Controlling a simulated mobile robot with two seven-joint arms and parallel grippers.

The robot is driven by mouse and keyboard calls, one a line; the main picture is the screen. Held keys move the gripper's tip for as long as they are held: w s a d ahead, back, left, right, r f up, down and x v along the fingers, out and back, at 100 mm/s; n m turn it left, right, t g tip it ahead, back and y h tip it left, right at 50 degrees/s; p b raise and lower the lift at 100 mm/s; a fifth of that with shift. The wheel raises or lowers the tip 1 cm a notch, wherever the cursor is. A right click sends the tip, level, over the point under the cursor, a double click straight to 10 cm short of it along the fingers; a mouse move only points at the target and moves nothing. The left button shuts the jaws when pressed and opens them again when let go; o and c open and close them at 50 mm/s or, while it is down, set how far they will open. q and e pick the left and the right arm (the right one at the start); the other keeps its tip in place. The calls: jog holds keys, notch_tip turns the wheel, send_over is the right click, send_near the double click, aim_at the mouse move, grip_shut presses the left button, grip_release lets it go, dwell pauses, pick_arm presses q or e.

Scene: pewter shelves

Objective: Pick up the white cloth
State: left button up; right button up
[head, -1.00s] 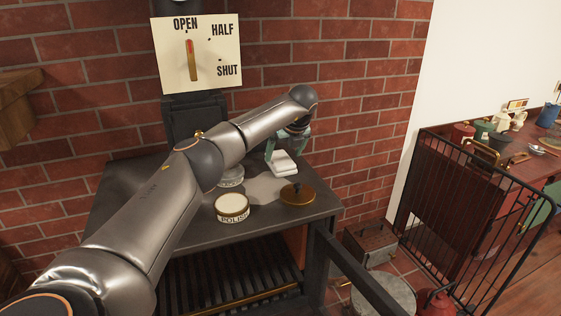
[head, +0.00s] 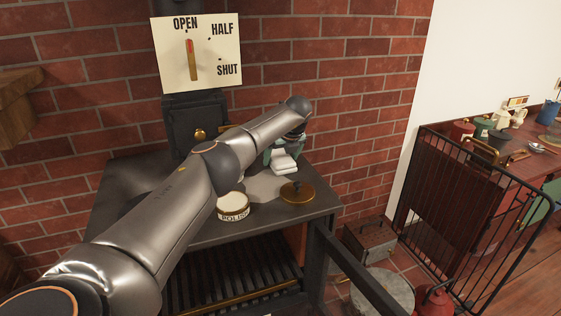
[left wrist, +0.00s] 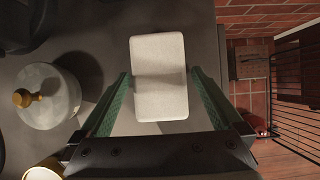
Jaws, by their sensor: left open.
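The white cloth (head: 286,163) is a small, pale, folded-looking block on the dark bench top, near its back right. My left gripper (head: 283,150) is open just above it in the head view, pointing down, and partly covers it. In the left wrist view the cloth (left wrist: 159,82) lies between the two green fingers, with a gap on each side. I cannot tell how high the fingertips are above the bench. My right gripper is not in view.
A brick wall (head: 340,110) rises behind the bench.

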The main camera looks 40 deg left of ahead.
aim_at(279, 154)
pick_arm(q)
jog(key=shift+f, duration=0.2)
jog(key=shift+c, duration=0.2)
jog(key=c, duration=1.1)
jog(key=shift+r, duration=0.15)
notch_tip(279, 154, up, 4)
jog(key=shift+d+f+b, duration=0.1)
jog(key=shift+f+b, duration=0.05)
jog(key=shift+b, duration=0.45)
jog(key=shift+s+d+r, duration=0.3)
jog(key=shift+s+r, duration=0.15)
jog(key=shift+r, duration=0.1)
jog(key=s+r, duration=0.1)
jog(key=d+r+b, duration=0.1)
jog(key=s+d+r+b, duration=0.1)
jog(key=r, duration=0.1)
jog(key=shift+s+d+r, duration=0.1)
jog(key=shift+s+d, duration=0.1)
jog(key=shift+s, duration=0.15)
jog(key=shift+s+d+r+b, duration=0.45)
jog(key=shift+s+d+r, duration=0.25)
jog(key=shift+s+d, duration=0.4)
jog(key=shift+s+d+r+b, duration=0.45)
jog(key=shift+s+d+r, duration=0.4)
jog(key=shift+s, duration=0.4)
jog(key=shift+s+d+r+b, duration=0.45)
jog(key=shift+s+d+r, duration=0.15)
jog(key=shift+s+d, duration=0.5)
